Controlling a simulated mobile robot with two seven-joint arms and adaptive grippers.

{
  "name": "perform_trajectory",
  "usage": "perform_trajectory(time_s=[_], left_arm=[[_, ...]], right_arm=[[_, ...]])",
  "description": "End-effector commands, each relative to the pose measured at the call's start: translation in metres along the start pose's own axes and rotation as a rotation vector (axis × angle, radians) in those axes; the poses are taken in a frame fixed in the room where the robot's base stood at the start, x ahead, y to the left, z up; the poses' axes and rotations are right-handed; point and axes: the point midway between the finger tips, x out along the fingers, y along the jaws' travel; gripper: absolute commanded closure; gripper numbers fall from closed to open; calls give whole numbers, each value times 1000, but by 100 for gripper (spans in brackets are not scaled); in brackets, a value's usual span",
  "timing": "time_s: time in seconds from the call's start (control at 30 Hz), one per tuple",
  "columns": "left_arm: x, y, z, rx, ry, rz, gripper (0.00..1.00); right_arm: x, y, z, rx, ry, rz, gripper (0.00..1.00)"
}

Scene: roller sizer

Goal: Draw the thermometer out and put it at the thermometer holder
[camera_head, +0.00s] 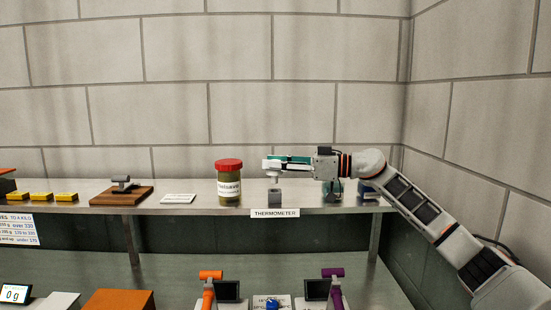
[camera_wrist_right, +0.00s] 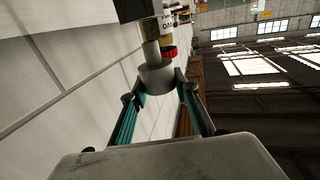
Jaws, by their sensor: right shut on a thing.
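The thermometer (camera_head: 271,165) has a pale round head and a thin stem, and is upright above the shelf's front part. My right gripper (camera_head: 272,161) comes in from the right and is shut on the head, which also shows as a grey cylinder between the fingertips in the right wrist view (camera_wrist_right: 157,78). The stem runs down to the small grey holder block (camera_head: 275,197) on the shelf, behind the "THERMOMETER" label (camera_head: 275,213). I cannot tell how far the stem sits inside the block. My left gripper is not in view.
A red-lidded jar (camera_head: 228,184) stands just left of the holder. Orange (camera_head: 210,275) and purple (camera_head: 333,273) T-shaped handles stand below.

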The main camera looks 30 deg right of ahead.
Motion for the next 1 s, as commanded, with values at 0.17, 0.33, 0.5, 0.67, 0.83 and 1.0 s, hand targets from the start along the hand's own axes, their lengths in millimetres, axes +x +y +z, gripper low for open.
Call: perform_trajectory(time_s=[0.17,0.33,0.5,0.67,0.83,1.0], left_arm=[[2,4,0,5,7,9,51],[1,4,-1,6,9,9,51],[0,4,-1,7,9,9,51],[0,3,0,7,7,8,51],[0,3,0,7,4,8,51],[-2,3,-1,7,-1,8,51]], right_arm=[[0,0,10,-1,1,1,92],[0,0,11,-1,1,1,92],[0,0,10,-1,1,1,92],[0,0,10,-1,1,1,92],[0,0,10,0,0,1,92],[0,0,10,0,0,1,92]])
